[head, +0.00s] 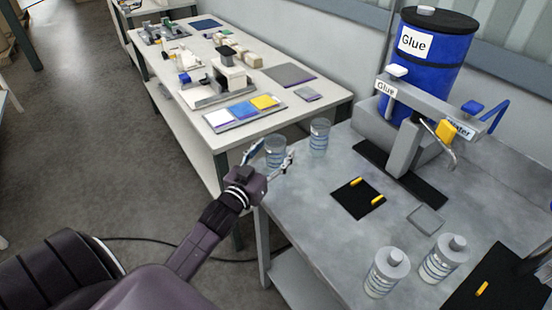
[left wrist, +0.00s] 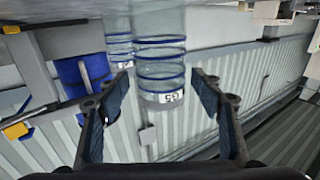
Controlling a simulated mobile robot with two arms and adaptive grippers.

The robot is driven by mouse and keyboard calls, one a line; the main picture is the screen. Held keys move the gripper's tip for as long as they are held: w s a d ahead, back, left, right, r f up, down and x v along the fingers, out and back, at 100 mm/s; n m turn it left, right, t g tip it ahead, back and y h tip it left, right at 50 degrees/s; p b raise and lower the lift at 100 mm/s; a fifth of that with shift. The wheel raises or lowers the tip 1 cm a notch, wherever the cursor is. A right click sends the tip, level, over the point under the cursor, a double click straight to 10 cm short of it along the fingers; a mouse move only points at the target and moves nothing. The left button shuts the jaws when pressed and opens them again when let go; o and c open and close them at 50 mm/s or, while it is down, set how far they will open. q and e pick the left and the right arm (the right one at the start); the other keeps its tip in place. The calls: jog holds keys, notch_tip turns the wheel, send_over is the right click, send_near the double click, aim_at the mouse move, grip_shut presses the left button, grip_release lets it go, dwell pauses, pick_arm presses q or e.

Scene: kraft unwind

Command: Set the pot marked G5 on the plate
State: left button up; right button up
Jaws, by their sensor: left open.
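The clear pot marked G5 (left wrist: 160,70) has blue rings and a white label, and shows large between my fingers in the left wrist view. In the head view this pot (head: 276,147) stands at the near left corner of the grey table. My left gripper (head: 268,161) is open, with one finger on each side of the pot; a gap shows beside it in the left wrist view (left wrist: 160,103). A small grey square plate (head: 426,220) lies flat and empty on the table. My right gripper is not in view.
A second clear pot (head: 319,136) stands just behind and right of G5. Two capped pots (head: 384,273) stand near the front. A black mat (head: 345,204) with yellow pegs lies between G5 and the plate. A blue glue drum (head: 425,75) and press stand behind.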

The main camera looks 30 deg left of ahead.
pick_arm(q)
jog(key=shift+w+a, duration=0.2)
jog(key=shift+w, duration=0.6)
jog(key=shift+c, duration=0.3)
jog(key=c, duration=1.5)
grip_shut()
jog(key=shift+r, duration=0.1)
